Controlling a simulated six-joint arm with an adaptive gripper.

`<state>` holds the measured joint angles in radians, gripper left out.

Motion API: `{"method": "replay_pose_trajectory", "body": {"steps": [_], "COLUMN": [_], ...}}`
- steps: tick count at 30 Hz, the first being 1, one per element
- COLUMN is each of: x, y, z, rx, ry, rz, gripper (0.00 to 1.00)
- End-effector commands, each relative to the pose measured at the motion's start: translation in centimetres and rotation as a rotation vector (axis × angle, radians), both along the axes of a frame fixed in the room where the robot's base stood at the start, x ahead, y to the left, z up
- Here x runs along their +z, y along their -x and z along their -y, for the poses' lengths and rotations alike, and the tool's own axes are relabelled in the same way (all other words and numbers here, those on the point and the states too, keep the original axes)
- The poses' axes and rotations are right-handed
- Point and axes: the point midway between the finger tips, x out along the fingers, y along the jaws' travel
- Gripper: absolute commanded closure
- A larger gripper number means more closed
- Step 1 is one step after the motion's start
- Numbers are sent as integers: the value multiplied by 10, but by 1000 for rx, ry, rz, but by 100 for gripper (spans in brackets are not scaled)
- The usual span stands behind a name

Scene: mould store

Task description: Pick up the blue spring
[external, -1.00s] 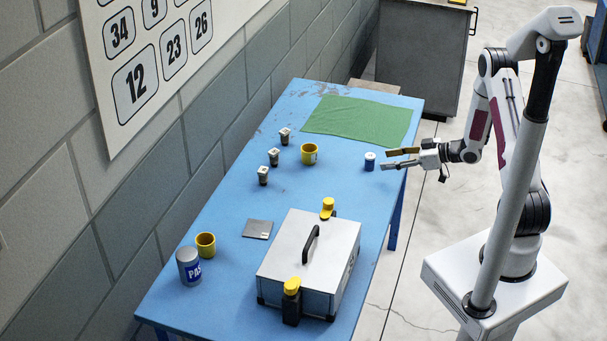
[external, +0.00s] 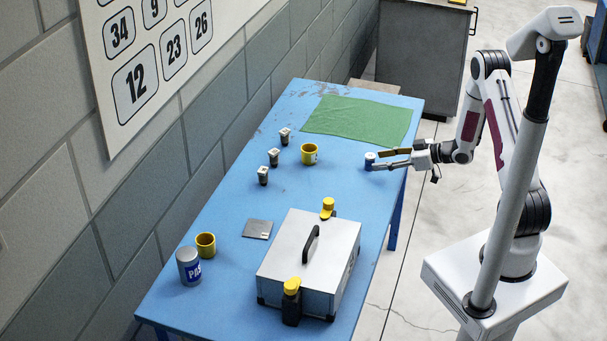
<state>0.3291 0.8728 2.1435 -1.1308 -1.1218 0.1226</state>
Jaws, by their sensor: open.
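The blue spring (external: 368,163) is a small blue cylinder with a pale top, standing upright near the right edge of the blue table (external: 195,258). My gripper (external: 385,159) reaches in from the right, low over the table edge. Its jaws are open, and the fingertips are at the spring, one on its far side and one on its near side. The fingers partly cover the spring. I cannot tell whether either finger touches it.
A green cloth (external: 357,121) lies behind the spring. A yellow mug (external: 309,155) and several small dark, silver-topped parts (external: 274,157) stand to the left. A grey case (external: 309,262) with a black handle, a second yellow mug (external: 205,245) and a grey can (external: 189,267) are nearer the front.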

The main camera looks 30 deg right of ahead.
Motion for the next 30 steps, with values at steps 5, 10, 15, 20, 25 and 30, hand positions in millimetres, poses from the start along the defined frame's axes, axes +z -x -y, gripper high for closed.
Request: {"method": "replay_pose_trajectory", "body": {"steps": [5,10,15,20,25,30], "x": [-4,-10,-17,-19,-19,-19], "y": [-7,-20,-31,-36,-36,-36], "z": [-6,-18,-28,-32,-32,-32], "rx": [1,2,1,0,0,0], "ry": [-1,-1,0,1,0,0], "rz": [-1,-1,0,-1,0,0], "gripper": [57,57,57,57,57,57]}}
